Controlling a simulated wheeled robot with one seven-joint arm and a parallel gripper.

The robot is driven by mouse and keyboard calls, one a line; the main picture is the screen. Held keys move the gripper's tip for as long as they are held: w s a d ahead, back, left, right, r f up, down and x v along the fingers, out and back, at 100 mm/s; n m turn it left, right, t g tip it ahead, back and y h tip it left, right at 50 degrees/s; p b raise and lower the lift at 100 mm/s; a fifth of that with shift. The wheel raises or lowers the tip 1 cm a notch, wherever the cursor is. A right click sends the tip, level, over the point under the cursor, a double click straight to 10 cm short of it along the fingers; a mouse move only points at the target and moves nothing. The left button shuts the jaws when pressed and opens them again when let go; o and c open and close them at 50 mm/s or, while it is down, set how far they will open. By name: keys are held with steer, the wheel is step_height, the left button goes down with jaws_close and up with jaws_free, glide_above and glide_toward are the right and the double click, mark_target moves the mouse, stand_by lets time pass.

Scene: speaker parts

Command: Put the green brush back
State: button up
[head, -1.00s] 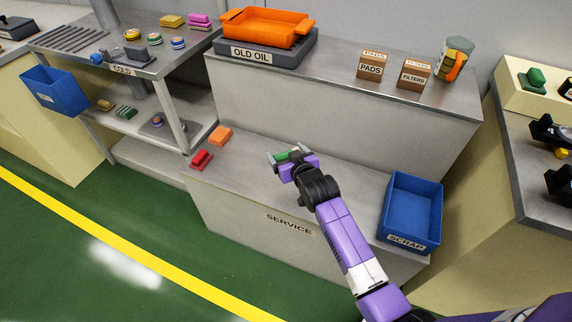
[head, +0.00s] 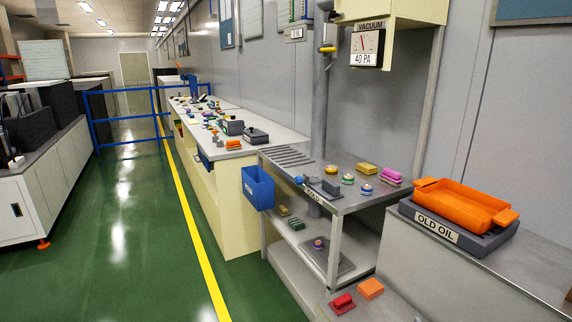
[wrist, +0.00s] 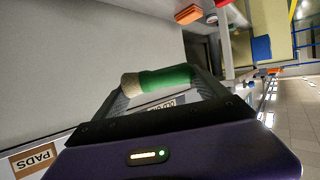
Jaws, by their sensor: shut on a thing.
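In the wrist view, the green brush (wrist: 172,76), with a green body and a pale beige end, lies across the tips of my gripper (wrist: 162,80). The gripper is shut on it, and the brush is held up clear of the surfaces behind. My gripper and the brush are out of the head view.
A red piece (head: 342,303) and an orange block (head: 371,288) lie on the lower ledge. The green floor is clear.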

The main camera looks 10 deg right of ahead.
steer(key=s+a+f+n+y+p, duration=0.1)
steer(key=s+a+p, duration=0.1)
steer(key=s+a, duration=0.2)
steer(key=s+a+f+n+y+p, duration=0.1)
steer(key=s+a+n+y+p, duration=0.1)
steer(key=a, duration=0.9)
steer(key=s+a+f+n+t+y+p, duration=0.1)
steer(key=s+a+y+p, duration=0.1)
steer(key=s+a, duration=0.3)
steer(key=a+p, duration=0.1)
steer(key=a, duration=0.2)
steer(key=shift+s+n+p, duration=0.3)
steer(key=shift+s+p, duration=0.1)
steer(key=shift+f, duration=0.15)
